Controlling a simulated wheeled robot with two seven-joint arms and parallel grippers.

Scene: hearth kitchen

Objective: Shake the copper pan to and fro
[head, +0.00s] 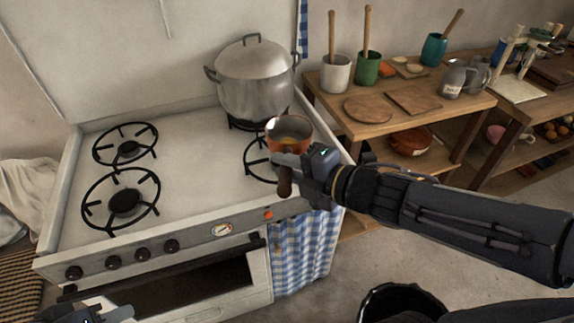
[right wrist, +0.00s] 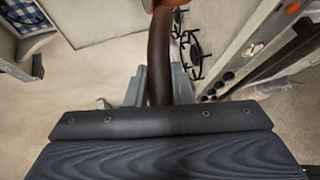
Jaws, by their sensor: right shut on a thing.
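My right gripper (head: 291,167) is shut on the handle. In the right wrist view the handle (right wrist: 159,60) runs up between the fingers to the copper edge of the pan (right wrist: 172,3). I cannot tell whether the pan touches the burner. Part of my left gripper (head: 92,314) shows at the bottom left edge of the head view; its fingers are not clear.
A large steel pot (head: 256,82) with a lid stands on the back right burner, close behind the pan. The left burners (head: 125,201) are bare. A wooden table (head: 375,128) with utensil crocks and boards stands to the right. Stove knobs (head: 143,253) line the front.

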